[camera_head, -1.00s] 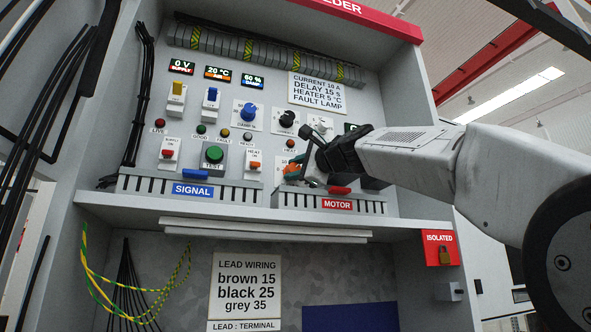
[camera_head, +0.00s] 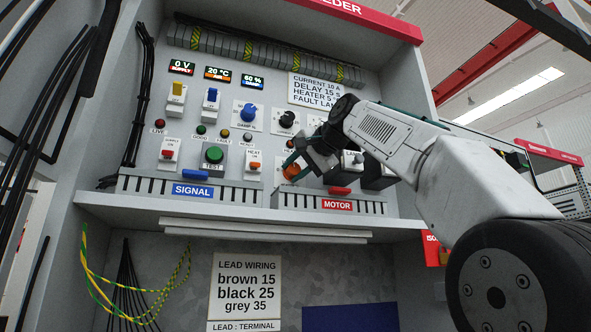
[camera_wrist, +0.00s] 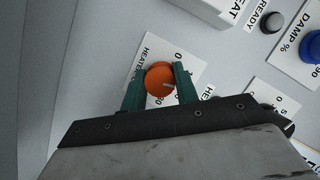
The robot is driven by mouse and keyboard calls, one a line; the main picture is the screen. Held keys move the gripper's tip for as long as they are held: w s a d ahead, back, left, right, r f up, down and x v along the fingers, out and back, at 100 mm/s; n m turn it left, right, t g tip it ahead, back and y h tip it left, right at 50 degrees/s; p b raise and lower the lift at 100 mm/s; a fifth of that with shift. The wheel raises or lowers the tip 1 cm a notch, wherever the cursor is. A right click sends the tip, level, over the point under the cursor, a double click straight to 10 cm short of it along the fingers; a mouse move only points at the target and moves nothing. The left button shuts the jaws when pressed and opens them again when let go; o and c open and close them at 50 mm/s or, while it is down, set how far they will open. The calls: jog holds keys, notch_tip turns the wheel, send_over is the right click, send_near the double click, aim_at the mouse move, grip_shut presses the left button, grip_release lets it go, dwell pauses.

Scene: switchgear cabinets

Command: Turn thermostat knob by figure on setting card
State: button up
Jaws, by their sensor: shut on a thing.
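The orange thermostat knob (camera_head: 291,172) is low on the panel, above the gap between the SIGNAL and MOTOR strips. In the wrist view the knob (camera_wrist: 158,76) sits on a white plate lettered HEATER, with a 0 near its upper right. A pale mark on the knob points toward the right finger. My gripper (camera_wrist: 160,71) is shut on the knob, one teal finger on each side; it also shows in the head view (camera_head: 291,165).
A blue DAMP % knob (camera_head: 249,113) and a black knob (camera_head: 287,119) are above the orange one. A HEAT switch (camera_head: 254,164) and the green TEST button (camera_head: 214,155) are to its left. A red handle (camera_head: 339,190) lies just below my gripper.

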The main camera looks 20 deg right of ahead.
jog(key=n+h, duration=0.2)
jog(key=n, duration=0.1)
jog(key=shift+w+a+f+g, duration=0.1)
jog(key=shift+g, duration=0.2)
jog(key=shift+n+h, duration=0.7)
jog(key=shift+n, duration=0.6)
jog(key=o, duration=1)
jog(key=v, duration=0.8)
